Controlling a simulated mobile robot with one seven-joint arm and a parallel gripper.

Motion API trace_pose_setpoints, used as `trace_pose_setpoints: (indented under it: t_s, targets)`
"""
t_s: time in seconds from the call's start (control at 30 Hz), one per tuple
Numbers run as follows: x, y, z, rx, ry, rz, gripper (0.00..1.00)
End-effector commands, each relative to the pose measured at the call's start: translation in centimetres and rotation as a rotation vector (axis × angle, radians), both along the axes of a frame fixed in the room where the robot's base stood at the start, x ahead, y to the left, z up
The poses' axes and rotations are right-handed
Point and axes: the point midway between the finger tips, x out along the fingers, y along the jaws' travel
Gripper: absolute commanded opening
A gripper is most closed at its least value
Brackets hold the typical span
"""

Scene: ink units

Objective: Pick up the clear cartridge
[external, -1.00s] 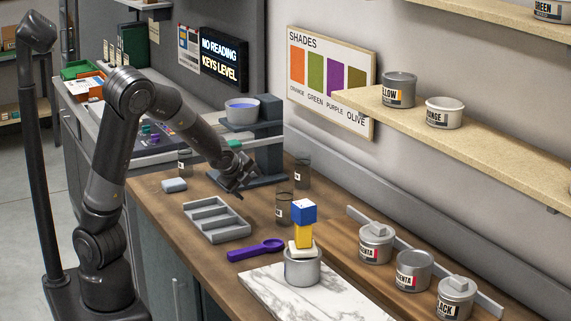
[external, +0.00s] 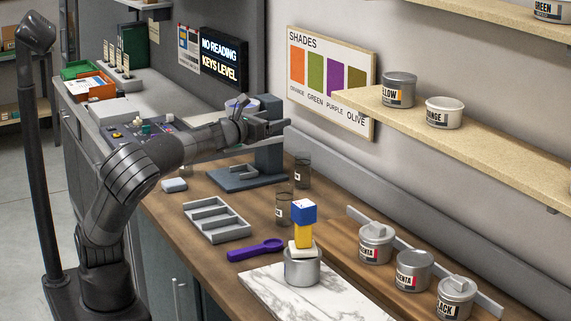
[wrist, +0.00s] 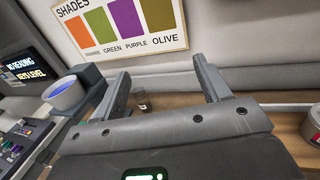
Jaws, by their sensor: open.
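Two see-through, dark-tinted cylinders with small white labels stand upright on the wooden counter. One cylinder (external: 303,169) is by the back wall; the other (external: 283,206) is nearer, behind the blue and yellow blocks. I cannot read their labels or tell which is the clear cartridge. My gripper (external: 259,117) is open and empty, raised above the counter beside the grey stand. In the wrist view a small labelled cylinder (wrist: 142,102) shows beyond and between the open fingers (wrist: 163,72), nearer the left one. Its lower part is partly hidden by my gripper body.
The grey stand (external: 268,160) with a blue-topped bowl (wrist: 62,93) is close to my gripper. A grey tray (external: 217,219), purple spoon (external: 255,250) and metal pot (external: 302,269) under stacked blocks occupy the front. A shelf (external: 460,140) juts out at right.

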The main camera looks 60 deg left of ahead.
Motion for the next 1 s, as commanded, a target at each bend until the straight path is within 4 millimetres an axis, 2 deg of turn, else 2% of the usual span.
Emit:
trace_pose_setpoints:
  t_s: [0.03, 0.47, 0.7, 0.8, 0.9, 1.0]
  targets:
    - [0.0, 0.4, -1.7, -0.008, 0.011, 0.009, 0.69]
    - [0.0, 0.5, -11.5, -0.011, 0.013, 0.012, 0.69]
    - [0.0, 0.6, -19.3, -0.009, 0.013, 0.014, 0.69]
    - [0.0, 0.6, -21.8, -0.01, 0.013, 0.013, 0.69]
    - [0.0, 0.5, -23.3, -0.011, 0.01, 0.011, 0.69]
    - [0.3, 0.5, -23.9, -0.013, 0.009, 0.009, 0.69]
